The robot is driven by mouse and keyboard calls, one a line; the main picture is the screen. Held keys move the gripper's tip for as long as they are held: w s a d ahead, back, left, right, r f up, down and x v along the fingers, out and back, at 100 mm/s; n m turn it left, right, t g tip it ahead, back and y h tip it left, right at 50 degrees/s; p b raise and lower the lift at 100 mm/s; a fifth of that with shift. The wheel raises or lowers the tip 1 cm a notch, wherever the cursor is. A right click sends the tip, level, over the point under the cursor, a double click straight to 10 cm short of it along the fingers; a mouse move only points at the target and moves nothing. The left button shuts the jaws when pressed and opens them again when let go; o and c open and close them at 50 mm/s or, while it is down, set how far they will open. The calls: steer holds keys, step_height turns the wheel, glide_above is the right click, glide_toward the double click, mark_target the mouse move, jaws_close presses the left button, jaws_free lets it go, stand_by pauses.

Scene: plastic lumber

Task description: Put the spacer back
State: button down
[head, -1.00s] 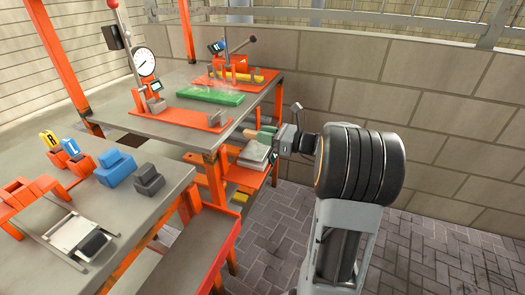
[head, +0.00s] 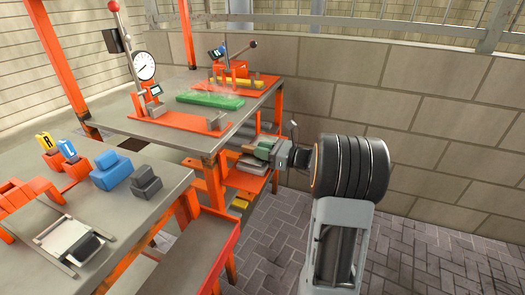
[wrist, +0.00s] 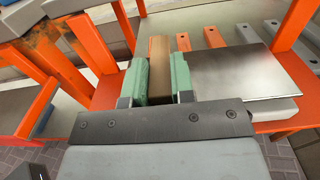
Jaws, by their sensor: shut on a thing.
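My gripper (wrist: 160,82) has two green-padded fingers, one on each side of a brown block, which I take to be the spacer (wrist: 159,62). The fingers are shut on it. In the wrist view the block extends away from me over the orange lower shelf (wrist: 268,126); whether it touches the shelf is unclear. In the head view my gripper (head: 262,148) is at the lower shelf (head: 246,182), below the bench top's right edge. The block is too small to make out there.
A flat grey plate (wrist: 232,72) lies right beside the right finger. Orange strips with holes (wrist: 214,38) lie beyond. Orange frame posts (wrist: 92,42) stand close on the left. Above, the bench top (head: 150,128) holds a green board (head: 210,102) and a dial-gauge stand (head: 144,66).

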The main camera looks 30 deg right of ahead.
steer(key=shift+f, duration=0.2)
steer(key=c, duration=1)
jaws_free()
steer(key=shift+r, duration=0.2)
steer(key=shift+s+d+r, duration=0.1)
steer(key=shift+s+d, duration=0.15)
steer(key=shift+d, duration=0.05)
steer(key=p+v, duration=0.3)
steer(key=v, duration=0.8)
steer(key=shift+s, duration=0.15)
